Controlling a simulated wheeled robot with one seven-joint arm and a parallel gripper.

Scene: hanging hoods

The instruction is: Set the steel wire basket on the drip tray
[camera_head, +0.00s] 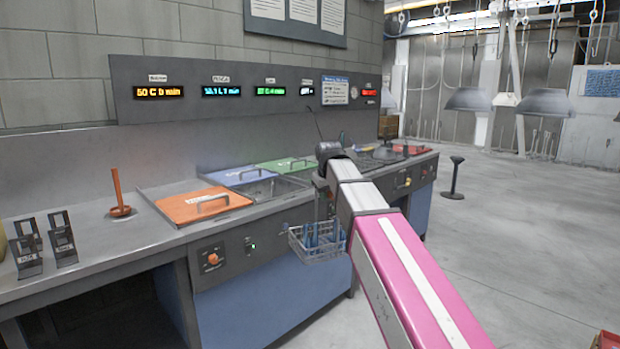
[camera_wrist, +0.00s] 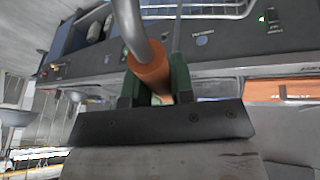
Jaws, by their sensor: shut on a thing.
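The steel wire basket (camera_head: 317,243) hangs in front of the counter's front edge in the head view, with blue items inside. Part of its wire mesh (camera_wrist: 205,9) shows at the top of the wrist view. In that view my gripper (camera_wrist: 154,82) has its green fingers shut on the orange grip (camera_wrist: 148,72) of a bent metal handle. In the head view my gripper (camera_head: 324,200) is above the basket and partly hidden by my arm. I cannot pick out the drip tray for certain; my arm covers part of the counter.
The counter holds orange (camera_head: 203,205), blue (camera_head: 240,176) and green (camera_head: 288,165) lids with handles, beside an open basin (camera_head: 270,189). Control knobs (camera_head: 213,259) are on its front. Two black stands (camera_head: 62,240) are at left. Hoods (camera_head: 468,99) hang at right over open floor.

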